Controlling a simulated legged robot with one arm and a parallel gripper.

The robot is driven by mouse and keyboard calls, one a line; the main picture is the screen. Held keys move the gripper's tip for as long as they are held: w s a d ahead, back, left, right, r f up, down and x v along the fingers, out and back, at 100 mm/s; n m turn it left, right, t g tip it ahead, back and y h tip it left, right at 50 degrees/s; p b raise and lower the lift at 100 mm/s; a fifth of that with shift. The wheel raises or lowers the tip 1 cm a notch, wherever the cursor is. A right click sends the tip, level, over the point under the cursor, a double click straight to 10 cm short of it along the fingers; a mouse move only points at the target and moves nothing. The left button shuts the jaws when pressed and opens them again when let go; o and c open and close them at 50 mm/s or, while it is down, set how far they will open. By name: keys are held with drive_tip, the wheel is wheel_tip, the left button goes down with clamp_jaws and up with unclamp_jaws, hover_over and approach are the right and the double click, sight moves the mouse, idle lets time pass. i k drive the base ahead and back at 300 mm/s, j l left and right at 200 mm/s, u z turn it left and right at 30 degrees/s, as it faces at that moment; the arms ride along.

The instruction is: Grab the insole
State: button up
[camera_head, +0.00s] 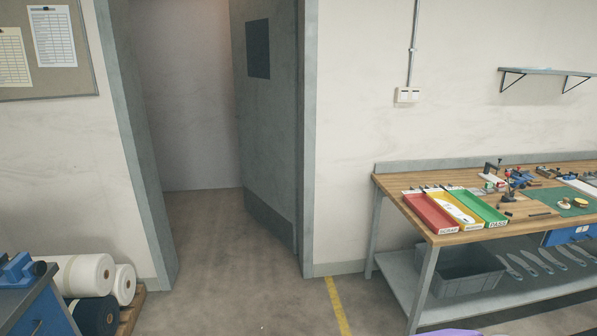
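A pale, insole-shaped piece (452,208) lies in the yellow middle tray on the wooden workbench (535,217) at the right. Several grey insole-shaped pieces (527,264) lie in a row on the bench's lower shelf. My gripper is not in view. A purple shape (450,332) is cut off by the bottom edge, and I cannot tell what it is.
A red tray (428,214) and a green tray (482,207) flank the yellow one. A grey bin (468,276) stands on the lower shelf. An open door (266,130) and rolls (90,275) are at the left. The middle floor is clear.

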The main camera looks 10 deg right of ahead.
sight(465, 219)
drive_tip(key=i+z, duration=0.15)
drive_tip(key=i, duration=0.75)
drive_tip(key=i+j+z, duration=0.15)
drive_tip(key=i, duration=0.7)
drive_tip(key=i+z, duration=0.8)
drive_tip(key=i+j+z, duration=0.25)
drive_tip(key=i+z, duration=0.2)
drive_tip(key=i+j+z, duration=0.4)
